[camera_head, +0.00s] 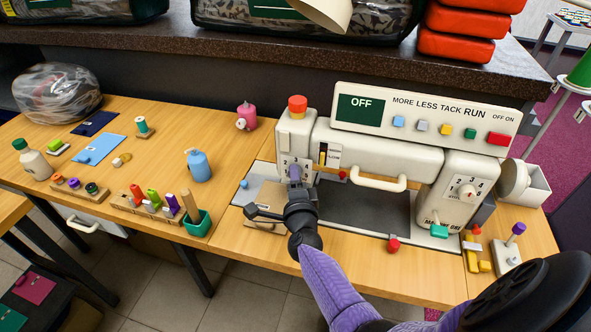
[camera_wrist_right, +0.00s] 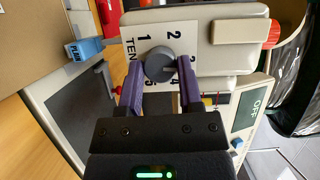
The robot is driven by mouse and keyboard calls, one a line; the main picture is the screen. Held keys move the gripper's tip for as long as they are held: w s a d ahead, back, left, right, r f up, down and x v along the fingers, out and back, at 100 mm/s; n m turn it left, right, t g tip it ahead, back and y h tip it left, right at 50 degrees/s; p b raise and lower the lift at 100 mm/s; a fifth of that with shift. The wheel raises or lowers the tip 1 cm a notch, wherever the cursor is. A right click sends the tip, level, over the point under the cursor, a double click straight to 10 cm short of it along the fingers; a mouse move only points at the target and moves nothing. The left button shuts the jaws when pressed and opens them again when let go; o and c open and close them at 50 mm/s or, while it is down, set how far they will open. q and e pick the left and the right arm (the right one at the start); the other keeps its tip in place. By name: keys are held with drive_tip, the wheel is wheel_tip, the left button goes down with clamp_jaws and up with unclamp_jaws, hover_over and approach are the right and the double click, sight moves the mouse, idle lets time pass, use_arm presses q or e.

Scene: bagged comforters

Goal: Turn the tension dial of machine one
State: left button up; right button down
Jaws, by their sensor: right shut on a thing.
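Machine one is a cream sewing machine (camera_head: 385,150) on the wooden table, with a display reading OFF. The tension dial (camera_wrist_right: 158,64) is a grey round knob on a numbered plate at the machine's left end. In the right wrist view, the plate's numbers 1 to 3 and part of the word "TEN" show. My right gripper (camera_wrist_right: 160,82) has its purple fingers on both sides of the dial and is shut on it. In the head view the right gripper (camera_head: 294,174) covers most of the dial. My left gripper is in neither view.
A second numbered dial (camera_head: 467,192) is on the machine's right end. A red knob (camera_head: 297,103) tops the left end, and a white handle (camera_head: 367,183) is at the front. A blue bottle (camera_head: 198,166), a green cup (camera_head: 197,224) and thread spools stand to the left.

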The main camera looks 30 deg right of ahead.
drive_tip(key=shift+n+p, duration=0.6)
drive_tip(key=shift+p, duration=0.05)
drive_tip(key=shift+c, duration=1.3)
unclamp_jaws()
drive_tip(key=p+v, duration=0.2)
drive_tip(key=v, duration=0.8)
drive_tip(key=shift+r+p, duration=0.15)
drive_tip(key=shift+p, duration=0.2)
